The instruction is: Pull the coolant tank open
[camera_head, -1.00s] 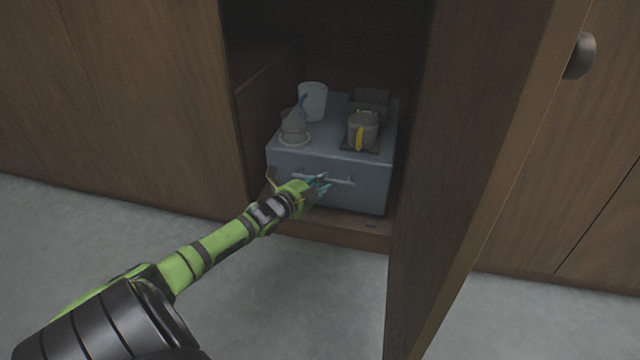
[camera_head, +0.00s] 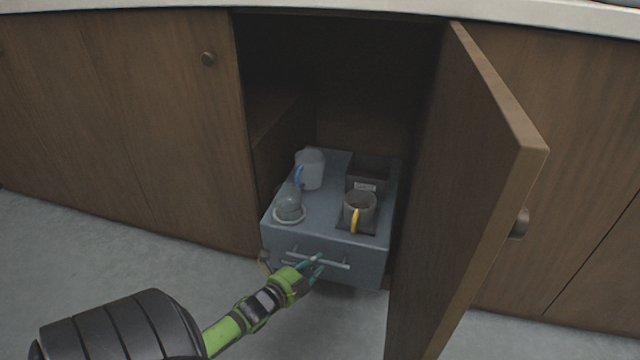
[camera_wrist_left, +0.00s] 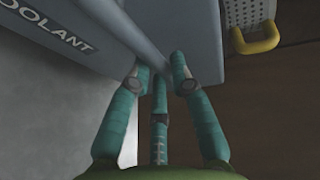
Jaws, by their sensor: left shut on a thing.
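The coolant tank (camera_head: 327,259) is a blue-grey box, its front sticking out past the cabinet's lower edge. A light bar handle (camera_head: 337,264) runs across its front face. In the left wrist view the tank (camera_wrist_left: 100,22) carries the lettering "OOLANT", and its handle bar (camera_wrist_left: 148,52) runs between my fingers. My left gripper (camera_head: 315,264) is shut on the handle, coming from the front left; in the wrist view its teal fingers (camera_wrist_left: 158,75) close around the bar. My right gripper is not in view.
The cabinet door (camera_head: 460,180) stands open close on the right. Grey floor (camera_head: 120,255) in front is free.

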